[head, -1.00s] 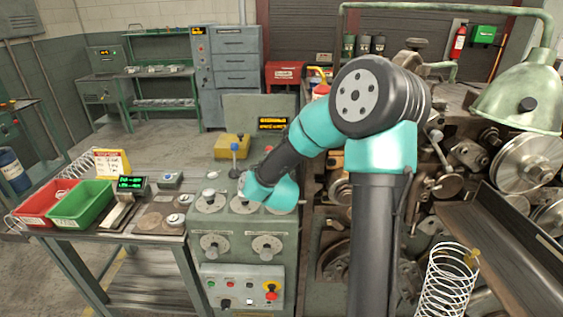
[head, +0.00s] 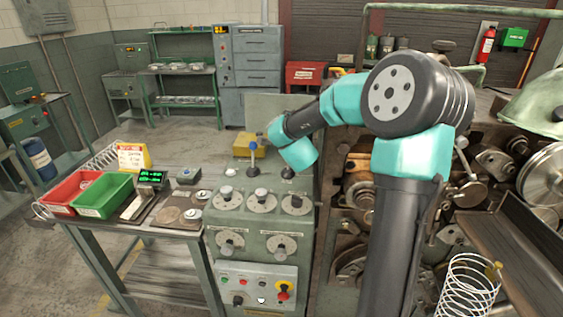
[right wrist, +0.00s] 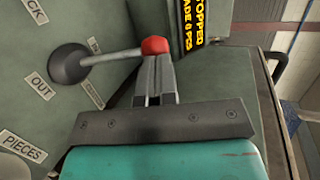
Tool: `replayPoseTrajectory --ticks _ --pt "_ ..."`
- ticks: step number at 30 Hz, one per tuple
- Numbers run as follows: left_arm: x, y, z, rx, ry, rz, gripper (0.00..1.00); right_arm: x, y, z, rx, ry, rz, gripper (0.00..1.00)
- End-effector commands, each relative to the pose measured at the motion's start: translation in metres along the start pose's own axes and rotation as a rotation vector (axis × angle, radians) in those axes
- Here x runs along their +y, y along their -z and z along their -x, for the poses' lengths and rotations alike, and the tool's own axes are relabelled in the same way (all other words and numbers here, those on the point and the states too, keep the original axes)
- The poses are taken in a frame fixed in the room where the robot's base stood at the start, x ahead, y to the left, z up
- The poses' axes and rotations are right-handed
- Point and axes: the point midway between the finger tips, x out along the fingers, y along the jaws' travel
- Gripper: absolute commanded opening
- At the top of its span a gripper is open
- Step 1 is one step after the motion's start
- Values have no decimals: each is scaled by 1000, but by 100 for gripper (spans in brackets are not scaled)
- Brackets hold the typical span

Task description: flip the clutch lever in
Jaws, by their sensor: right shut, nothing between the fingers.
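The clutch lever is a pale rod with a red knob (right wrist: 155,45) in the right wrist view. It rises from a dark round boot (right wrist: 70,63) on the grey-green panel, near an OUT label. My right gripper (right wrist: 155,60) is shut and empty. Its fingertips are right at the rod beside the red knob; I cannot tell whether they touch. In the head view my right wrist covers the knob and the fingers; only a dark boot (head: 288,173) shows below it. My left gripper is not in view.
A blue-knobbed lever (head: 253,146) stands left of my wrist on the control console (head: 225,205). The display box (right wrist: 188,25) is close beside the red knob. Red (head: 50,207) and green (head: 84,214) trays are on the left bench. The coiler machinery (head: 475,160) is at the right.

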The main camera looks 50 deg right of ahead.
Motion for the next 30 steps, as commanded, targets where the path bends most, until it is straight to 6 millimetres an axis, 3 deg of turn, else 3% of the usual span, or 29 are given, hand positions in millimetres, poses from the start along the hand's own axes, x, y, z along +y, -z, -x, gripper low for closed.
replayPoseTrajectory --ticks 12,30 --pt "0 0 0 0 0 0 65 -6 8 -16 6 1 -1 0" --pt "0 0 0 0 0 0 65 -8 8 -14 8 5 0 0"
